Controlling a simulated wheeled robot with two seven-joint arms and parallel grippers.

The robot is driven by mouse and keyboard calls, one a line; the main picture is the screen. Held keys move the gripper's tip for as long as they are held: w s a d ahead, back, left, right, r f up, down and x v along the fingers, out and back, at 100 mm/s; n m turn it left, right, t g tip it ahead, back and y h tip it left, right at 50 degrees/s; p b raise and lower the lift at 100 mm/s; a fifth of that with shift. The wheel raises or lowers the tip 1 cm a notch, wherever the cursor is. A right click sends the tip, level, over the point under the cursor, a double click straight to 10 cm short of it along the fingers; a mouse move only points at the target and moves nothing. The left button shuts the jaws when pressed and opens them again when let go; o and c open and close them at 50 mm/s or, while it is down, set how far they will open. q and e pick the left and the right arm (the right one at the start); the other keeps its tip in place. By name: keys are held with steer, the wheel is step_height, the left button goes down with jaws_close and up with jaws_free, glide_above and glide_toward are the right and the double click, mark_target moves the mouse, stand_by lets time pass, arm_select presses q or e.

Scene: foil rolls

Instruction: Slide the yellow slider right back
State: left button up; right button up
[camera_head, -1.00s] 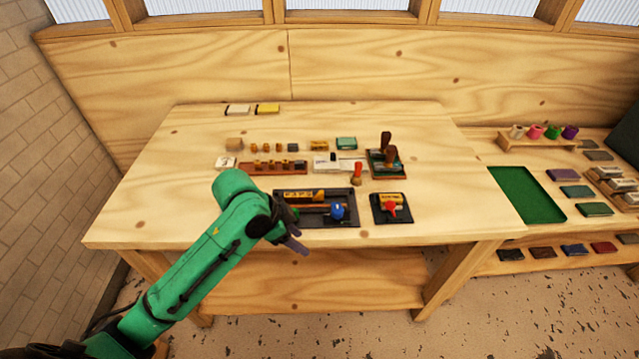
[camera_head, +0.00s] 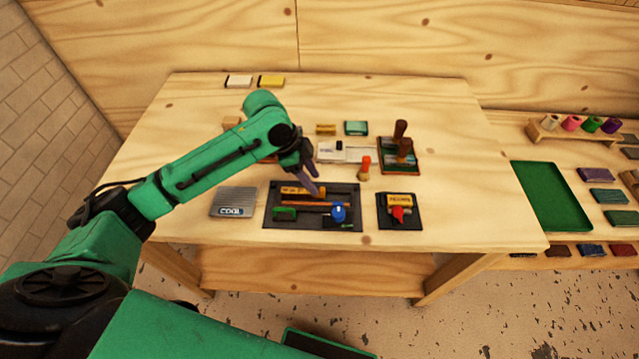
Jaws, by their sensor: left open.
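A black panel (camera_head: 275,217) lies near the front of the table. It carries a yellow bar (camera_head: 290,190) along its back, a brown rail (camera_head: 300,205) across it, a green block (camera_head: 284,214) at left and a blue knob (camera_head: 338,214) at right. I cannot tell for sure which yellow part is the slider. My left gripper (camera_head: 314,182) reaches in from the left and hangs over the back of this panel. It is open, with its fingers pointing down and in front of part of the yellow bar. I cannot tell whether it touches the panel. My right gripper is not in view.
A second black panel (camera_head: 412,222) with a yellow plate (camera_head: 402,198) and red knob (camera_head: 398,213) stands to the right. A grey ribbed box (camera_head: 233,200) lies to the left. A red-topped stamp (camera_head: 364,168) and dark-handled stamps (camera_head: 400,140) stand behind. The table's right side is clear.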

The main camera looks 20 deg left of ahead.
mark_target(322, 189)
arm_select(q)
steer(key=x, duration=0.2)
steer(key=w+x, duration=0.1)
steer(key=x, duration=0.2)
steer(key=shift+a, duration=0.1)
steer(key=shift+s, duration=0.2)
steer(key=shift+s+r, duration=0.1)
steer(key=c, duration=0.4)
jaws_close()
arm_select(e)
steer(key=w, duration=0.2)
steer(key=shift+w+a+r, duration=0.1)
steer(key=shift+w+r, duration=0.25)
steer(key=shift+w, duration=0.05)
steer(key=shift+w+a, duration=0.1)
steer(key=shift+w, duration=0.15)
